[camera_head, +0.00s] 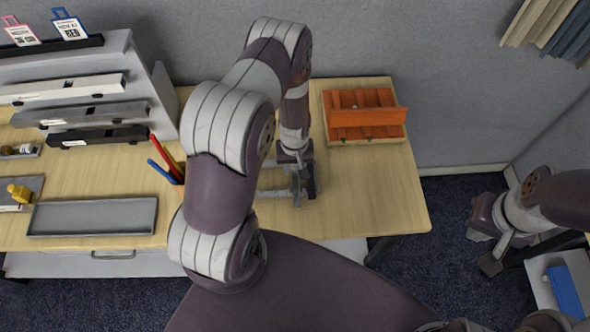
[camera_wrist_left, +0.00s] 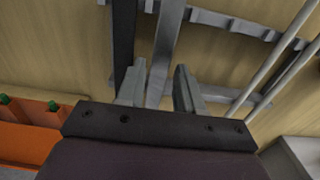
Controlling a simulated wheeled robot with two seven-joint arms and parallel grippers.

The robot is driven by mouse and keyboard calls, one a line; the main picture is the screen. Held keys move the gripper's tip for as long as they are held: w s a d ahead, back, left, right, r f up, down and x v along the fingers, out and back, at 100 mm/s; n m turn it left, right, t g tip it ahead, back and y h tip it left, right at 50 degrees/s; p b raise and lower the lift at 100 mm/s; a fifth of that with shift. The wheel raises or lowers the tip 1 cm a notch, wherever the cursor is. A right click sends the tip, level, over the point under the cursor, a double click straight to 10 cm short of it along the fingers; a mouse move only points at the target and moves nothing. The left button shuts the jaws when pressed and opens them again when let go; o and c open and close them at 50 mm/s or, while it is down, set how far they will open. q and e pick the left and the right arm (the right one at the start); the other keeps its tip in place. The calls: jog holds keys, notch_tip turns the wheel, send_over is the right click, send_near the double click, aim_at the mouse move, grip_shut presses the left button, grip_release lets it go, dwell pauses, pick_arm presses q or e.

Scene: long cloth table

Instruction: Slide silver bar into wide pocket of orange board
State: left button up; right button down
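The orange board (camera_head: 365,117) stands at the back right of the table, with upright dividers forming pockets. Part of it shows at the lower left of the left wrist view (camera_wrist_left: 22,140). My left gripper (camera_head: 303,192) is low over a grey rack, left of and in front of the board. In the left wrist view its two fingers (camera_wrist_left: 160,90) are apart, with a silver bar (camera_wrist_left: 168,40) between them and a gap on the right side. A dark bar (camera_wrist_left: 123,40) lies just left of it. My right gripper (camera_head: 487,240) is off the table at the right; its fingers are unclear.
The grey notched rack (camera_wrist_left: 235,24) is under my left gripper. A cup with red and blue sticks (camera_head: 168,160) stands close to my left arm. A grey tray (camera_head: 92,217) and stepped shelves (camera_head: 80,115) are at the left. A blue object (camera_head: 565,290) is at the lower right.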

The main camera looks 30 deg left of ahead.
pick_arm(q)
jog(key=shift+f, duration=0.2)
jog(key=shift+r, duration=0.1)
grip_shut()
